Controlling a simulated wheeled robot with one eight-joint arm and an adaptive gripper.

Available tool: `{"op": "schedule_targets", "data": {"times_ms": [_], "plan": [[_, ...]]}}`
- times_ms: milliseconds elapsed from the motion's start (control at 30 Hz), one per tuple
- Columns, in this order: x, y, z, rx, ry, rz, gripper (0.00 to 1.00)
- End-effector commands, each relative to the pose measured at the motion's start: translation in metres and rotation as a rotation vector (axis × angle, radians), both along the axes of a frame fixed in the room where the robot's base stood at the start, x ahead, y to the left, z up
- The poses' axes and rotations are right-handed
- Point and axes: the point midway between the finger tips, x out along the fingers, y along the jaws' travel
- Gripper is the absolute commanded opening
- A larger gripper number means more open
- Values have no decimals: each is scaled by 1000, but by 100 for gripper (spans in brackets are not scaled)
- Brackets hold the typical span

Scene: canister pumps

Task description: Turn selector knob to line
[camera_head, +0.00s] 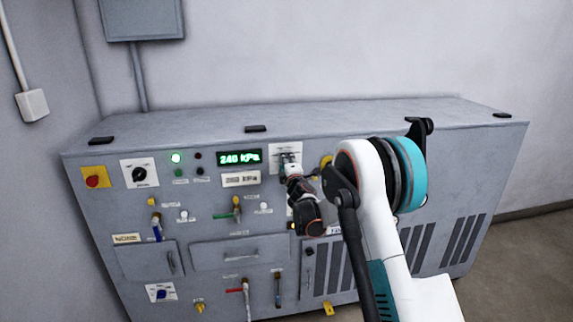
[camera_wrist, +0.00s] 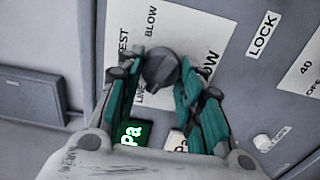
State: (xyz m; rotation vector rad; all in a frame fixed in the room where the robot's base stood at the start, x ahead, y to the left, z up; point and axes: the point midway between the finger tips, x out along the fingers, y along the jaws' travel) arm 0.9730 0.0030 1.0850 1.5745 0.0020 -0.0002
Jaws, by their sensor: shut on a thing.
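The selector knob (camera_wrist: 160,68) is a dark round knob on a white label plate (camera_wrist: 207,40) in the wrist view. Around it I read LINE, BLOW and two partly hidden words. LINE is just below the knob, beside a finger. The teal fingers of my gripper (camera_wrist: 163,80) stand on both sides of the knob and are shut on it. I cannot tell which word the knob points at. In the head view my gripper (camera_head: 291,166) is at the white selector plate (camera_head: 285,148) and hides the knob.
A green display (camera_head: 239,157) reads 240 kPa, left of the selector. The grey cabinet front also has a red button (camera_head: 92,181), a black dial (camera_head: 139,174), a green-handled valve (camera_head: 237,210) and a drawer (camera_head: 240,254). My arm covers the panel right of the selector.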

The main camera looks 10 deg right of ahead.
Motion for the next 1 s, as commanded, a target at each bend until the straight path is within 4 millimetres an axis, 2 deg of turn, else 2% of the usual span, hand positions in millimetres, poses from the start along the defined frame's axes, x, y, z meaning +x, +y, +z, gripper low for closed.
{"op": "schedule_targets", "data": {"times_ms": [467, 500, 600, 1000], "plan": [[0, 1, 0, -17, 0, 1, 10], [0, 1, 0, -17, 0, 1, 37], [0, 1, 0, -17, 0, 1, 54], [-5, 0, 0, -16, 0, 0, 54]]}}
